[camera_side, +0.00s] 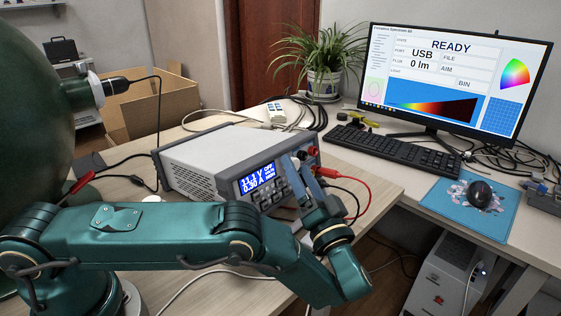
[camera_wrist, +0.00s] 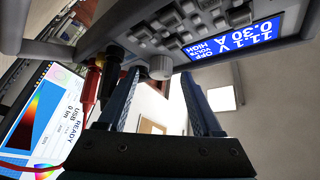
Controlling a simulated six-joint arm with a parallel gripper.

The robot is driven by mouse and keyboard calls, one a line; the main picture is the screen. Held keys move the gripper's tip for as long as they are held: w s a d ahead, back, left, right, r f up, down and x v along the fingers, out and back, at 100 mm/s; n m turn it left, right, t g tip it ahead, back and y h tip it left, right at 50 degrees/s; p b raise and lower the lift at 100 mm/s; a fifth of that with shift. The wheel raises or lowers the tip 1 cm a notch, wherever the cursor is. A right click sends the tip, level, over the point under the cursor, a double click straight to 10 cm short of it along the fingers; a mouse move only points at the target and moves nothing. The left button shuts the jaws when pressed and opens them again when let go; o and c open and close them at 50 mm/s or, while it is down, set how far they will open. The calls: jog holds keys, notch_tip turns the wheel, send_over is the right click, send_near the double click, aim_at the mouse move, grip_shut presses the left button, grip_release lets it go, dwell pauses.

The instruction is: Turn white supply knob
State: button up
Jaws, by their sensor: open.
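The supply knob (camera_wrist: 161,67) is a small light-grey round knob on the front panel of the power supply (camera_side: 205,160). In the wrist view it sits between my gripper's (camera_wrist: 159,78) two blue fingers, one on each side, with gaps visible between fingers and knob. My gripper is open and empty. In the side view my gripper (camera_side: 303,170) is at the right part of the supply's front panel and hides the knob. The supply's blue display (camera_side: 257,178) reads 11.1 V, OFF and 0.30 A; it also shows in the wrist view (camera_wrist: 245,35).
Red and black plugs (camera_wrist: 90,85) sit close beside one finger in the wrist view. A red lead (camera_side: 352,178) hangs right of the supply. A keyboard (camera_side: 390,150) and a monitor (camera_side: 455,75) reading READY stand behind.

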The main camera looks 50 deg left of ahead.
jog(key=shift+s+r+m+t+h, duration=0.1)
jog(key=shift+m+t+h, duration=0.3)
jog(key=shift+m, duration=0.3)
jog(key=shift+s+d, duration=0.1)
jog(key=shift+d, duration=0.15)
jog(key=v, duration=0.5)
jog(key=w+d+r+m+t+h, duration=0.2)
jog(key=w+d+r+t+h, duration=0.25)
jog(key=r, duration=0.35)
jog(key=w+d+r+m+t+h, duration=0.2)
jog(key=w+d+r+t+h, duration=0.3)
jog(key=r, duration=0.3)
jog(key=s+d+r+m+t+h, duration=0.1)
jog(key=d+r+m+h, duration=0.1)
jog(key=d+m+h, duration=0.7)
jog(key=shift+s+d+r+t+h, duration=0.3)
jog(key=shift+d+h, duration=1.2)
jog(key=shift+h, duration=1.85)
